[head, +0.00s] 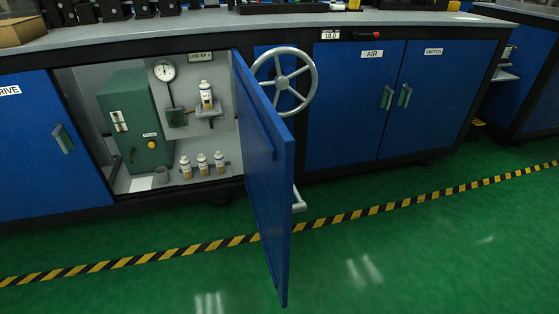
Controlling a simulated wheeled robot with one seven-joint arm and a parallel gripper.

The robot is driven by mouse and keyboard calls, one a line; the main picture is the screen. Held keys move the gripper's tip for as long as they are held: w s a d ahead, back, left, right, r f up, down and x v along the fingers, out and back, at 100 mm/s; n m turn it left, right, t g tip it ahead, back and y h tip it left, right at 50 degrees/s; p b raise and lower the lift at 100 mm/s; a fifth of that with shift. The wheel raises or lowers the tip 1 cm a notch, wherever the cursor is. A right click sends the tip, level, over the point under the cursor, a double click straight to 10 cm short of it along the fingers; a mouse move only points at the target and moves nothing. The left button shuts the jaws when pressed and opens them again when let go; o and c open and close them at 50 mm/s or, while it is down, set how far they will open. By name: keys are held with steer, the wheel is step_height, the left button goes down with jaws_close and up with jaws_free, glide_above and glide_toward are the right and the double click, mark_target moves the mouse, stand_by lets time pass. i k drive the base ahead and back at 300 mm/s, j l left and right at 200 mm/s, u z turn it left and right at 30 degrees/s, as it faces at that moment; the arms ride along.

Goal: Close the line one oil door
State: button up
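The blue door (264,165) of the oil compartment stands wide open, swung outward on its right side toward me. A grey handle (299,198) shows low beyond its outer face, partly hidden by the door. The open compartment holds a green box (139,125), a round gauge (164,71), a bottle on a small bracket (206,96) and several bottles on its floor (202,163). A label above the opening (200,57) seems to read line EP 1. My gripper is not in view.
A grey handwheel (284,82) stands right of the open door. Shut blue cabinets lie left (40,150) and right, the right pair labelled AIR (371,54) and SWITCH (433,51). Yellow-black floor tape (400,205) crosses the green floor, which is otherwise clear in front.

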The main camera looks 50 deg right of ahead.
mark_target(268, 146)
steer(key=l+u, duration=0.1)
steer(key=l, duration=1.7)
steer(key=k+j+z, duration=0.15)
steer(key=k+j, duration=0.2)
steer(key=k+j+z, duration=0.1)
steer(key=k+j, duration=0.25)
steer(key=k, duration=0.2)
steer(key=k+j+z, duration=0.15)
steer(key=k, duration=0.3)
steer(key=i+j+z, duration=0.15)
steer(key=i, duration=0.2)
steer(key=i+j+z, duration=0.2)
steer(key=i, duration=0.1)
